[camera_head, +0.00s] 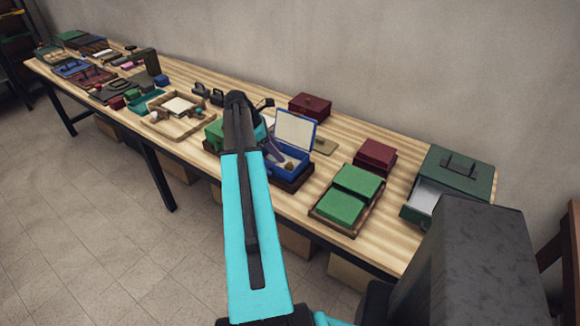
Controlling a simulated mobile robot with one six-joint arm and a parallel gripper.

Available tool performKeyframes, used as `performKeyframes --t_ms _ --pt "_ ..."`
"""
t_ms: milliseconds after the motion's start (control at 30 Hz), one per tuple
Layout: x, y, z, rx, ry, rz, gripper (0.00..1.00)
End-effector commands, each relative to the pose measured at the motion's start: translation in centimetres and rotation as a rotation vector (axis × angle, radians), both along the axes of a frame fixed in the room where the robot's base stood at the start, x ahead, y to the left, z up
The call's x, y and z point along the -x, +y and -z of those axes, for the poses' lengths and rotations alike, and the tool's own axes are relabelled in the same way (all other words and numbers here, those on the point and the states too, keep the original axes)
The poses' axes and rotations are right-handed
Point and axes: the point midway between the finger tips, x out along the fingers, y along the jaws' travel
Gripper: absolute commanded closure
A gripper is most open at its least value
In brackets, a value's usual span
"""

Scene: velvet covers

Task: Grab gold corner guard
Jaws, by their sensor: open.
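An open blue box (294,172) with a pale-lined raised lid stands on a dark red-brown base on the table. A small yellowish item (289,165) shows inside it; it may be the gold corner guard, but it is too small to be sure. My gripper (273,151) is partly hidden behind my own cyan arm. Its visible grey part is at the left side of the blue box, close to the box's opening. It is open, and I see nothing held. I cannot tell whether it touches the box.
The long wooden table (395,240) runs along a wall. A tray with green boxes (343,207), a dark red box (375,155) and a green case with an open drawer (447,185) stand to the right. Another red box (310,105) is behind. Several boxes crowd the far left.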

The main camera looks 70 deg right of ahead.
Motion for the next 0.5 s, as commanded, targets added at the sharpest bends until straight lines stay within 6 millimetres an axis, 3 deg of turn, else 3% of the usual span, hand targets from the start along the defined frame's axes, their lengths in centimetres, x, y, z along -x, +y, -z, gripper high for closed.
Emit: performKeyframes --t_ms 233,500 --pt "1.0 -0.6 1.8 -0.001 0.000 0.000 0.56" --pt "1.1 -0.6 2.1 0.000 0.000 0.000 0.56"
